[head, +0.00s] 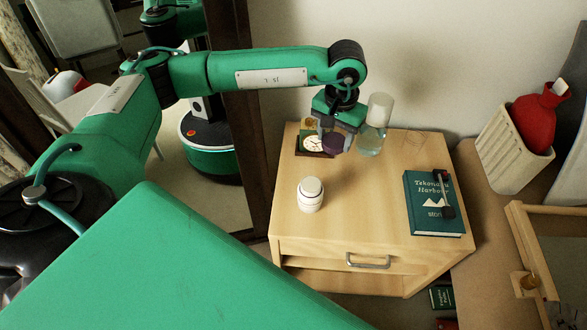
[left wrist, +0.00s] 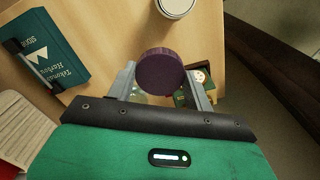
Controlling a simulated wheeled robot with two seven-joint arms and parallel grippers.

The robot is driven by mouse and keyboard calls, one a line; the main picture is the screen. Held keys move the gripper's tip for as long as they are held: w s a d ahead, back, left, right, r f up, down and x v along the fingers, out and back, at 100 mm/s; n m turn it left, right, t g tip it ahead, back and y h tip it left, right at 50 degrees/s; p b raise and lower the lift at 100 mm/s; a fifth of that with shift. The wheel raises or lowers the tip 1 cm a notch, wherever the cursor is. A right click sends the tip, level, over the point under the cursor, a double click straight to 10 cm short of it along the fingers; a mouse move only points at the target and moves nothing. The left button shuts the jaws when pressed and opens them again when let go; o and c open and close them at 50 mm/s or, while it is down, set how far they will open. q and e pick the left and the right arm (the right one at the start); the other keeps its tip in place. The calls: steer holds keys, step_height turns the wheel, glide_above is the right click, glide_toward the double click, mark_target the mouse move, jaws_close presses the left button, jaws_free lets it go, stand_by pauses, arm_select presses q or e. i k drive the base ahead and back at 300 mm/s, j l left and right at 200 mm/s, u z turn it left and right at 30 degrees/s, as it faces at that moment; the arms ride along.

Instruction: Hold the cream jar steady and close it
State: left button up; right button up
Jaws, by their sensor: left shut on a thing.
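A white jar (head: 311,196) stands upright on the wooden nightstand (head: 290,235), near its front left. It also shows at the top edge of the left wrist view (left wrist: 175,6), cut off by the frame. My left gripper (head: 335,138) is above the back of the nightstand, behind the jar. It is shut on a round dark purple lid (head: 333,145), which shows clearly between the two grey fingers in the left wrist view (left wrist: 160,69). The lid is apart from the jar. My right gripper is not in view.
A clear bottle (head: 372,140) stands close right of the left gripper. A small clock (head: 314,143) sits at the back left. The nightstand's middle is clear.

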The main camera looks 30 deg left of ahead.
mark_target(310, 194)
steer(key=k+l+u, duration=0.1)
steer(key=u, duration=0.35)
steer(key=k+u, duration=0.15)
steer(key=u, duration=0.3)
